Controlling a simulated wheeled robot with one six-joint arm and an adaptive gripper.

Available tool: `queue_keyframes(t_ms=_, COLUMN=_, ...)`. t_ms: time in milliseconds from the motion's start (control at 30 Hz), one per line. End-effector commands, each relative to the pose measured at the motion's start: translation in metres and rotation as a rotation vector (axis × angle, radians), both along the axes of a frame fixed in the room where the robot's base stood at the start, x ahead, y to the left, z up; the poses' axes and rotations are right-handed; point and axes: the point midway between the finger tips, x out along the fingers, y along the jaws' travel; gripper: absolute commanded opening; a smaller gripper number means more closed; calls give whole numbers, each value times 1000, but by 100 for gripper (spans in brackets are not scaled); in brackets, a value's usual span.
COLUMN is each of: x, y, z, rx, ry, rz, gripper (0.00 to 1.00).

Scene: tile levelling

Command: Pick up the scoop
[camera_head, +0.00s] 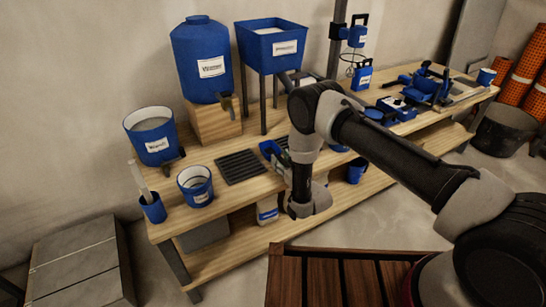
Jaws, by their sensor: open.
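I cannot pick out the scoop for certain. A pale, long-handled tool (139,177) stands tilted in a small blue cup (154,211) at the bench's left front corner; its lower end is hidden, so I cannot tell whether it is the scoop. My gripper (293,209) hangs at the end of my arm, over the bench's front edge near the middle. It is small and dark here, and its fingers are hard to make out. It appears open, with nothing visible held. It is well to the right of the cup.
The wooden bench (222,208) carries a blue bucket (152,140), a smaller blue pail (196,188), a dark slatted mat (240,166), a blue tank (202,55) and a raised blue bin (273,45). Blue tools crowd its right end. Grey slabs (78,265) stand at left.

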Motion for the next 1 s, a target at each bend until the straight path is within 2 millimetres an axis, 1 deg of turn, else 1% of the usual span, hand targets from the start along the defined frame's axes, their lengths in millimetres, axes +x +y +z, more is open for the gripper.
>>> queue_keyframes(t_ms=233, x=2, y=1, z=0, rx=-1, ry=1, rz=0, gripper=45)
queue_keyframes(t_ms=267, x=2, y=1, z=0, rx=-1, ry=1, rz=0, gripper=41)
queue_keyframes(t_ms=400, x=2, y=1, z=0, rx=-1, ry=1, rz=0, gripper=16)
queue_keyframes(t_ms=500, x=2, y=1, z=0, rx=-1, ry=1, rz=0, gripper=0)
queue_keyframes(t_ms=833, x=2, y=1, z=2, rx=0, ry=0, rz=0, gripper=0)
queue_keyframes(t_ms=933, x=3, y=2, z=9, rx=1, ry=-1, rz=0, gripper=0)
queue_keyframes(t_ms=1000, x=3, y=2, z=17, rx=1, ry=-1, rz=0, gripper=0)
